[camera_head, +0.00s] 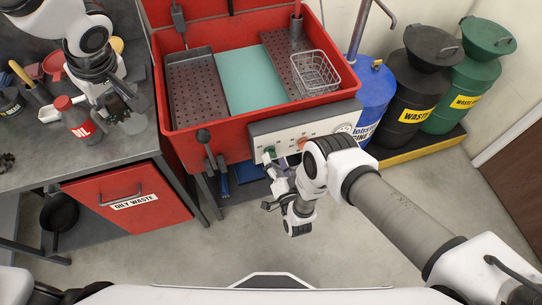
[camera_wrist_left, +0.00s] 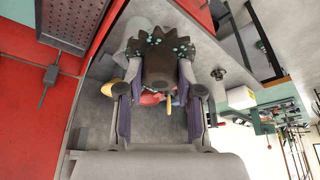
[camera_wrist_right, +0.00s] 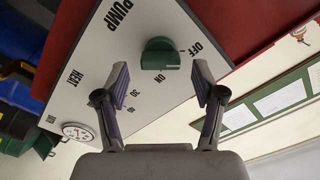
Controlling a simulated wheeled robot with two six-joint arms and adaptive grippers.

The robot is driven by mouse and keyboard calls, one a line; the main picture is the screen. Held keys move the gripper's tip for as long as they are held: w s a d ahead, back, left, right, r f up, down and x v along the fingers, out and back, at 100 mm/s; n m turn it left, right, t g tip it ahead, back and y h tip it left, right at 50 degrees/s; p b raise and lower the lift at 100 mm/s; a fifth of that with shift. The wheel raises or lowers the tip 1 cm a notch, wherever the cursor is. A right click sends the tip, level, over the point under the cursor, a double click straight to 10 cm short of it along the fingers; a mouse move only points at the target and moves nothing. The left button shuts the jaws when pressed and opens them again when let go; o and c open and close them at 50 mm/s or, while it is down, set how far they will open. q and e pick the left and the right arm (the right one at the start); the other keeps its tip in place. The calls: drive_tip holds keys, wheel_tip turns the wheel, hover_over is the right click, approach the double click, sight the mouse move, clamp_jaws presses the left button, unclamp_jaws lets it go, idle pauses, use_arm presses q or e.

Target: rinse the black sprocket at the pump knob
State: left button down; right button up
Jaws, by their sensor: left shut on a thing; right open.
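The black sprocket (camera_wrist_left: 158,48), dark with teal specks on its teeth, is between the fingers of my left gripper (camera_wrist_left: 160,88) in the left wrist view. In the head view this gripper (camera_head: 113,98) is over the grey bench at the left, and the sprocket is small and hard to make out. The green pump knob (camera_wrist_right: 160,53) sits on a white panel marked PUMP, ON and OFF; it also shows in the head view (camera_head: 270,152). My right gripper (camera_wrist_right: 162,78) is open and empty, facing the knob with a fingertip on either side. I cannot tell whether they touch it.
The red wash basin (camera_head: 340,94) holds a perforated tray (camera_head: 195,88), a teal mat (camera_head: 250,80) and a wire basket (camera_head: 316,72). An oil bottle (camera_head: 76,118) stands on the bench beside my left gripper. Blue, black and green drums stand at the right. The floor in front is clear.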

drive_tip(key=v, duration=0.5)
drive_tip(key=shift+s+d, duration=0.1)
drive_tip(key=shift+s, duration=0.25)
